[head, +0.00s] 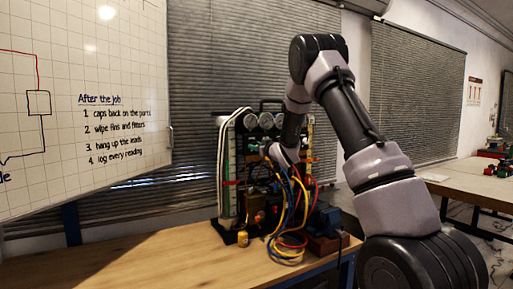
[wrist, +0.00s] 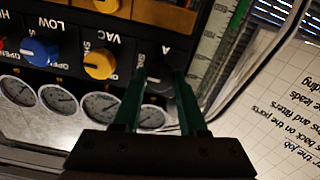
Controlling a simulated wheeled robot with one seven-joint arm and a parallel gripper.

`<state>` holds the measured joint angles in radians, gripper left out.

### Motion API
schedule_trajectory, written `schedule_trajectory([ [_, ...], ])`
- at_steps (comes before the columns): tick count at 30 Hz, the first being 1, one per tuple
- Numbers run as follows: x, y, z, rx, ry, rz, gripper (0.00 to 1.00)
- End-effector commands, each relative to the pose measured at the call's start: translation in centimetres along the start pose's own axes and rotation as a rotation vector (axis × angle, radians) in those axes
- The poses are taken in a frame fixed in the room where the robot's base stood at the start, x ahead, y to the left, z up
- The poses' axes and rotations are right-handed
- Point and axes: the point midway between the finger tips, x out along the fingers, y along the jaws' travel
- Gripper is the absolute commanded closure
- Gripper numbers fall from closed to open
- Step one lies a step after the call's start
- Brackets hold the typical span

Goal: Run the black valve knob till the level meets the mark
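The black valve knob (wrist: 160,80) is at the end of the knob row in the wrist view, between my gripper's green fingers (wrist: 160,75). The fingers stand close on either side of it; I cannot tell whether they press on it. In the head view my arm reaches the gauge rig (head: 244,200) and the fingertips are hidden. A clear upright tube with a scale (wrist: 212,40) is beside the knob, and shows at the rig's left side (head: 228,160) in the head view. A red band (head: 231,183) crosses there. I cannot make out the liquid level.
A yellow knob (wrist: 100,64) and a blue knob (wrist: 38,50) are in the same row, with several round gauges (wrist: 58,98) alongside. Yellow, blue and red hoses (head: 285,225) hang before the rig on the wooden bench (head: 150,255). A whiteboard (head: 120,60) stands left.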

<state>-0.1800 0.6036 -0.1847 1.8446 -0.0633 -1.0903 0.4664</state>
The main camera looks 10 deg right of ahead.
Motion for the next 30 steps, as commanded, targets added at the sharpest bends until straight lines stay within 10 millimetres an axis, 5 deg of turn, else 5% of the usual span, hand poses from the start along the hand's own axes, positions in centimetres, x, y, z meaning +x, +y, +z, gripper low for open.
schedule_trajectory([
  [1, -0.01, -0.02, -0.01, 0.0, 0.0, 0.0, 0.89],
  [2, -0.01, -0.02, -0.01, 0.0, 0.0, 0.0, 1.0],
  [8, -0.02, -0.01, -0.01, -0.034, 0.0, 0.0, 1.0],
  [21, -0.02, -0.04, -0.01, -0.436, 0.001, -0.001, 1.0],
  [30, -0.02, -0.06, -0.01, -0.457, 0.001, -0.001, 1.0],
])
